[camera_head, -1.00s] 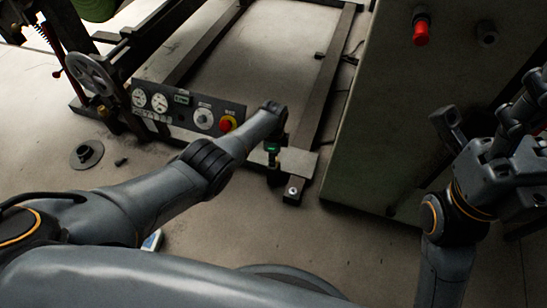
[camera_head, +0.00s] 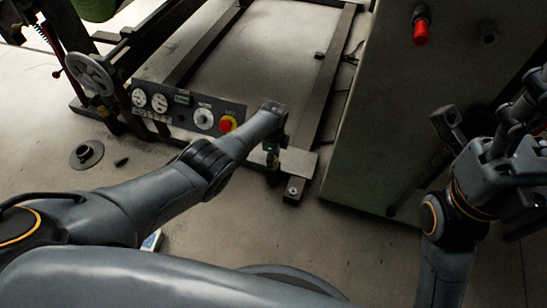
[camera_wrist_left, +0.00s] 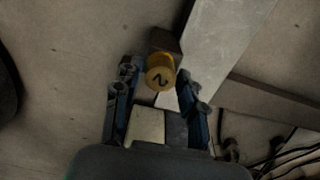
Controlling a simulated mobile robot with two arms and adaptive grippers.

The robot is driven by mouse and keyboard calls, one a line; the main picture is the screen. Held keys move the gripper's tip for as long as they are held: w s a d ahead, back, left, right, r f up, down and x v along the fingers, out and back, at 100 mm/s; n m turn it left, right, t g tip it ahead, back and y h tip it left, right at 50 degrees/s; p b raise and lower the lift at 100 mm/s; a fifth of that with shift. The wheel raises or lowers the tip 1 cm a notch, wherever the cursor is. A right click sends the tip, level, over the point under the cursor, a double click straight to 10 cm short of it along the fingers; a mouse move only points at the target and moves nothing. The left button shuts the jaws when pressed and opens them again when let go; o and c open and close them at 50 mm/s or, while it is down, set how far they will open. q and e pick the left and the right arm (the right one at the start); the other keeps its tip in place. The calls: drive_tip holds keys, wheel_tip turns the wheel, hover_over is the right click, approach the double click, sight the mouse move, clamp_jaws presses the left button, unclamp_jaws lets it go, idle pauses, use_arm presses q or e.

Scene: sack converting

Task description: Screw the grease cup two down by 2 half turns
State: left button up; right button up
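The grease cup two (camera_wrist_left: 160,77) is a round yellow cup with a dark "2" on its face, seen in the left wrist view. It sits in front of a dark block at the end of a pale metal plate. My left gripper (camera_wrist_left: 157,82) is open, with one finger on each side of the cup and a small gap visible on both sides. In the head view my left gripper (camera_head: 272,162) points down at the frame's front corner, and the cup is mostly hidden there. My right gripper (camera_head: 490,115) is raised at the right, fingers apart and empty.
A control panel (camera_head: 190,108) with gauges and a red-yellow button stands just left of my left gripper. A tall cabinet (camera_head: 385,130) with a red knob stands to the right. A round disc (camera_head: 87,154) lies on the floor. Cables run at the wrist view's lower right.

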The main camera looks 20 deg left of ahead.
use_arm(q)
drive_tip(key=shift+o, duration=0.3)
drive_tip(key=shift+r, duration=0.1)
drive_tip(key=shift+r, duration=0.55)
wheel_tip(320, 180, up, 11)
drive_tip(key=shift+f, duration=0.15)
idle(0.3)
